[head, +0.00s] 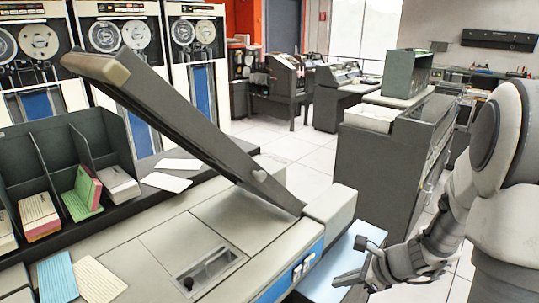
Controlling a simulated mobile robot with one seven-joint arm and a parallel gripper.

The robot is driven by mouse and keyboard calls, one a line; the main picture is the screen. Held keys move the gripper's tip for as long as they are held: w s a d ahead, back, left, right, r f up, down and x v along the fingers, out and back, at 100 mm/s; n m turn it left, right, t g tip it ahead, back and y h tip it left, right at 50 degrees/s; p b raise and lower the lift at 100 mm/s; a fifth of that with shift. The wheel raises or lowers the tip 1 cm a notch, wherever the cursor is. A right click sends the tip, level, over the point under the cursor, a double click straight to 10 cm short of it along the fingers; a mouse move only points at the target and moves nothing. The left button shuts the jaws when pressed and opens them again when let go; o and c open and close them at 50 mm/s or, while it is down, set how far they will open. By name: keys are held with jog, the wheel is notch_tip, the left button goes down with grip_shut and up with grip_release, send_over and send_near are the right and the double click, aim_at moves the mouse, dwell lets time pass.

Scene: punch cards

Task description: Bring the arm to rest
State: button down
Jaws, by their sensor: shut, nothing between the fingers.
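My arm (445,225) is at the right side of the head view, bent down from the shoulder. My gripper (342,280) is low at the right of centre, shut and empty. It is beside the right end of the grey card machine (160,240), in front of a pale blue panel (335,262). I cannot tell whether the gripper touches the panel.
A long dark hinged lid (190,120) slants up over the machine. A black rack (60,150) with card stacks stands at the left. Blue cards (57,278) and cream cards (98,280) lie on the machine. Grey cabinets (385,160) stand behind my arm; open floor (285,148) shows between.

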jog(key=s+a+r+n+h+p, duration=0.2)
jog(key=s+r+n+h, duration=0.1)
jog(key=s+r+n, duration=0.5)
jog(key=s+a+r+n+h+p, duration=0.2)
jog(key=s+r+n, duration=0.7)
jog(key=r+n, duration=0.6)
jog(key=shift+a+r+n+h, duration=0.3)
jog(key=shift+a+n+h, duration=0.2)
jog(key=shift+a+n, duration=0.3)
